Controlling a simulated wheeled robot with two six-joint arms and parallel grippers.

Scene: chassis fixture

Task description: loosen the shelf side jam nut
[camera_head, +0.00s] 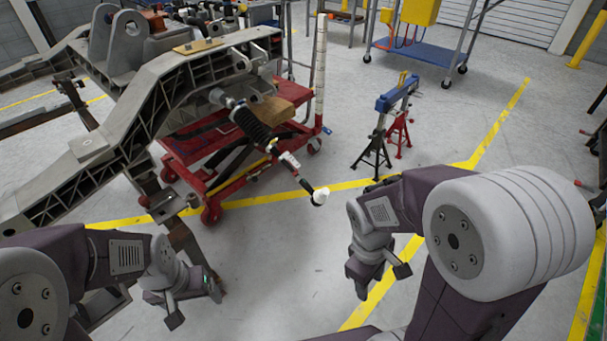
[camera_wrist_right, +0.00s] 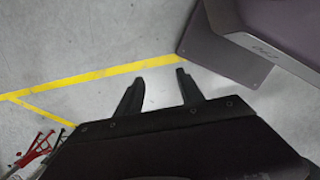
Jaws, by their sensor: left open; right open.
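A rod assembly with a black ribbed sleeve (camera_head: 252,128) slants down from the grey chassis frame (camera_head: 150,95) in the head view. Its thin lower end carries a white tip (camera_head: 320,196). The jam nut is too small to make out on the rod. My left gripper (camera_head: 195,306) is at the lower left, below and apart from the rod, and is open. My right gripper (camera_head: 379,281) is right of and below the white tip, apart from it. In the right wrist view its two dark fingers (camera_wrist_right: 160,90) are spread with nothing between them.
A red wheeled cart (camera_head: 213,205) stands beneath the chassis frame. A blue-topped stand (camera_head: 397,93) and red and black jack stands (camera_head: 398,130) are beyond the right gripper. A blue shelf cart (camera_head: 420,53) is at the back. Floor between my grippers is clear.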

